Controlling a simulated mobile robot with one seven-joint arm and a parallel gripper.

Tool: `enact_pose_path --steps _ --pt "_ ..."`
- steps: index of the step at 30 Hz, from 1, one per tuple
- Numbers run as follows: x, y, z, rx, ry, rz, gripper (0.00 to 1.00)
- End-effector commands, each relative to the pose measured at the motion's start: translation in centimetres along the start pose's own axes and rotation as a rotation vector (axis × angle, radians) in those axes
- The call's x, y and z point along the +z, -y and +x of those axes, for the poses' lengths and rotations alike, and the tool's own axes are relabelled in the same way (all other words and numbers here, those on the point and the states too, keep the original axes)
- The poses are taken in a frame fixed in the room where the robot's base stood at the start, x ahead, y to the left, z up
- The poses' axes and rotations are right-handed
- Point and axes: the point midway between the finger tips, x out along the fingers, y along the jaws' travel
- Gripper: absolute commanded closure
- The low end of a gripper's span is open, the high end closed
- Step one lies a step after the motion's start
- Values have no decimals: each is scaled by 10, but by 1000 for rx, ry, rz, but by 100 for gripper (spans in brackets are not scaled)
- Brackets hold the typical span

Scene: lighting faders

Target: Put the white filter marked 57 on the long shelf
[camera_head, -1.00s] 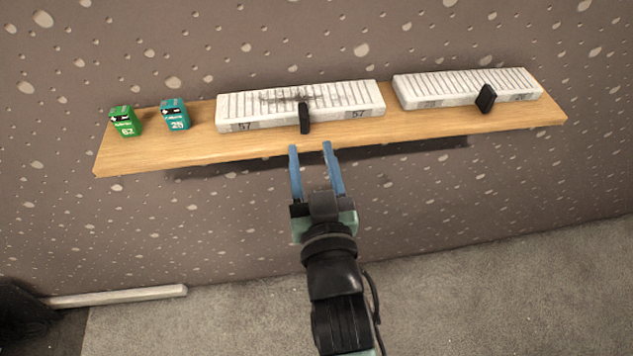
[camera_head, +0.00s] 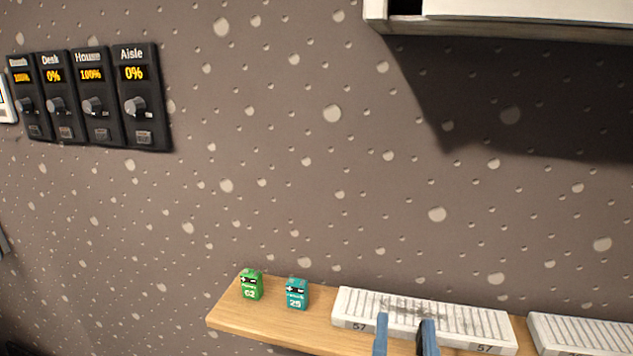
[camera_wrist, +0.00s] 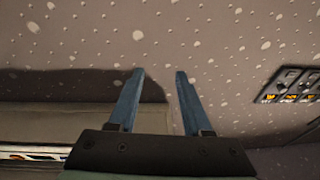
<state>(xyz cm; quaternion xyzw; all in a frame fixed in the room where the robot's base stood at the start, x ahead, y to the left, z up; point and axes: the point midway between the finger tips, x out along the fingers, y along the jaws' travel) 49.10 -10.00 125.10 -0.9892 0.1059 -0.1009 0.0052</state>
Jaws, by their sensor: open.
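The white ribbed filter marked 57 (camera_head: 362,311) lies on a wooden shelf (camera_head: 232,318) on the wall, with dark smudges on its top. My gripper (camera_head: 403,322) is open, and its blue fingers show in front of this filter at the bottom of the head view. The fingers hide part of its front face, and I cannot tell whether they touch it. In the wrist view the open gripper (camera_wrist: 160,74) has nothing between its fingers, and the filter does not show there.
A second white filter (camera_head: 585,333) lies to the right on the same shelf. A green block (camera_head: 251,286) and a teal block marked 25 (camera_head: 296,294) stand at its left end. A white cabinet (camera_head: 510,24) juts out at upper right. Several dimmer panels (camera_head: 88,98) hang at upper left.

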Motion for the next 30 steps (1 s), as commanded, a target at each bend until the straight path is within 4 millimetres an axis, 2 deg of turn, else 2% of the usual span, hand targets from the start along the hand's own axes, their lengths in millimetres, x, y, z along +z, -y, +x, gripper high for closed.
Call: enact_pose_path --steps 1,3,5,6,9,13,15,18,21,30 --pt "-40 14 13 -25 -80 15 51" --pt "-86 31 24 -55 -167 29 51" --pt "-128 45 28 -82 -243 39 51" --pt "-155 53 29 -99 -293 46 51" --pt "-218 71 23 -138 -409 60 51" --pt "-278 87 8 -177 -525 70 51" --pt "-299 92 0 -190 -566 73 51" --pt "-316 96 -6 -201 -599 75 51" --pt "-321 97 -9 -205 -610 75 51" --pt "-320 97 -8 -204 -608 75 51"
